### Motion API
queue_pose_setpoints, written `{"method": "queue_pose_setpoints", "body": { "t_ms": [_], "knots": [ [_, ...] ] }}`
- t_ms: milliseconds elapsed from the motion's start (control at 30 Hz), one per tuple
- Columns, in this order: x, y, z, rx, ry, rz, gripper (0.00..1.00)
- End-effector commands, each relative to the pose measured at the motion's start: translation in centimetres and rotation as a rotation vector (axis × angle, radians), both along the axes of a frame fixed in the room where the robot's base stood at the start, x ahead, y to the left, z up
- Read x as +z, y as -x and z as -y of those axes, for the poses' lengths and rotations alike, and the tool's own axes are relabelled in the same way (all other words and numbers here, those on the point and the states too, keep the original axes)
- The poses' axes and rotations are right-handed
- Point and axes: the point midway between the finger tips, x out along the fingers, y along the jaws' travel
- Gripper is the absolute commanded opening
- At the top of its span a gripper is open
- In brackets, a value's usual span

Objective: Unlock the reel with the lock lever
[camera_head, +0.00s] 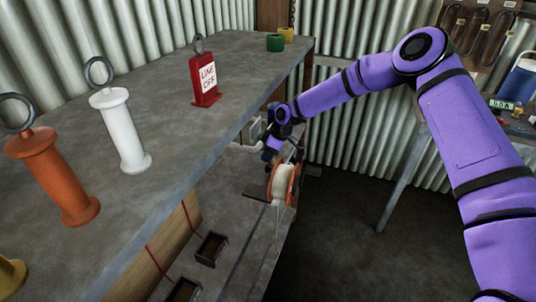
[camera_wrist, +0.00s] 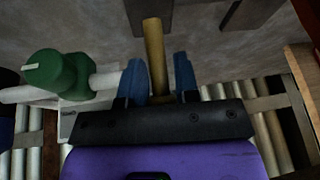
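The reel (camera_head: 284,184), with orange sides and a pale middle, sits at the edge of the lower bench, below the end of my arm. In the wrist view, a tan, brass-coloured rod (camera_wrist: 154,50) stands between my gripper's blue fingertips (camera_wrist: 160,80); it may be the lock lever, but I cannot be sure. Gaps show on both sides of the rod, so my gripper is open around it, not closed on it. In the head view my gripper (camera_head: 272,150) is small and partly hidden just above the reel.
A green fitting (camera_wrist: 60,75) on a pale pipe is close left of my gripper. The upper bench (camera_head: 150,85) holds a red "LINE OFF" tag block (camera_head: 204,82), a white ringed spool (camera_head: 121,130) and an orange ringed spool (camera_head: 55,175). Dark floor (camera_head: 350,230) lies open at the right.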

Motion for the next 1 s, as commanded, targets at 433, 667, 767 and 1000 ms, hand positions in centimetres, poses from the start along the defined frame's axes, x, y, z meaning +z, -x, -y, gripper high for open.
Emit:
{"method": "queue_pose_setpoints", "body": {
  "t_ms": [433, 667, 767, 1000],
  "knots": [
    [0.1, 0.0, 0.2, -0.001, -0.028, 0.01, 0.0],
    [0.2, 0.2, 0.9, -0.005, -0.14, 0.046, 0.0],
    [0.2, 0.4, 1.4, -0.006, -0.216, 0.073, 0.0],
    [0.4, 0.7, 2.2, -0.006, -0.395, 0.138, 0.0]
  ]
}}
